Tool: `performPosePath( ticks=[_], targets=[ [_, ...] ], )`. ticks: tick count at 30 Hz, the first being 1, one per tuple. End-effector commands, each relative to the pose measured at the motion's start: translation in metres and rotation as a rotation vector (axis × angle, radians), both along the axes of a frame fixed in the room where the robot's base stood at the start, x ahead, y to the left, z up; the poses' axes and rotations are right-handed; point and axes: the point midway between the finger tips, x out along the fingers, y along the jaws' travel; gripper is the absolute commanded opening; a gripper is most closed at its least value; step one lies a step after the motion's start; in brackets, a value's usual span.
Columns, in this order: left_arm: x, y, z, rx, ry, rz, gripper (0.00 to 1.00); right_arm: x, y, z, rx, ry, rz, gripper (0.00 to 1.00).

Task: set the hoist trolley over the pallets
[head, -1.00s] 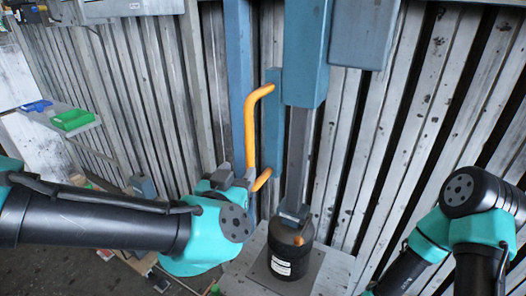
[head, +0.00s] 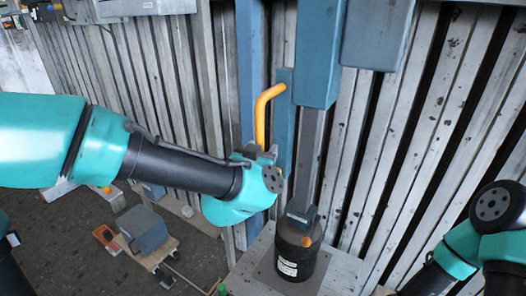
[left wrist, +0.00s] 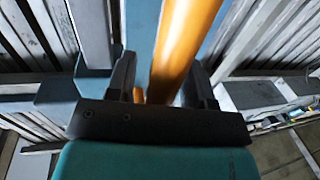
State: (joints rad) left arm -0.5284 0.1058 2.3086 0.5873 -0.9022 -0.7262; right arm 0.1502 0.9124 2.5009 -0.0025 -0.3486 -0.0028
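An orange bent handle (head: 262,112) is fixed to a blue plate beside a thick blue post (head: 318,50). Below the post a grey bar runs down to a black cylinder (head: 297,262) with a white label. I cannot tell which part is the hoist trolley. My left gripper (head: 258,153) is at the handle's lower part and hides it in the head view. In the left wrist view the orange bar (left wrist: 182,45) passes between my fingers (left wrist: 165,90), with a gap beside the left finger, so they look open. My right gripper is out of view; only its arm shows.
At the lower left a grey box (head: 142,230) stands on a small wooden base (head: 158,256), perhaps a pallet, on the dark floor. A corrugated metal wall (head: 395,150) stands close behind the post. A pale plate (head: 247,272) lies under the cylinder.

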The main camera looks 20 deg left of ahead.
Motion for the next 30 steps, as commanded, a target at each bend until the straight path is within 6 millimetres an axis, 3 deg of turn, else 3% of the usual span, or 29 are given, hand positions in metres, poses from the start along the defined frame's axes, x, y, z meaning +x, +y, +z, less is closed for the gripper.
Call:
performPosePath(
  ticks=[15, 30],
  targets=[
    [0.000, 0.000, 0.000, 0.000, 0.000, 0.000, 0.00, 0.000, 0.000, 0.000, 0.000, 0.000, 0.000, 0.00],
    [-0.003, -0.011, 0.000, 0.000, -0.001, -0.003, 0.00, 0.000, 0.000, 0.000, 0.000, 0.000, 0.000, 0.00]
  ],
)
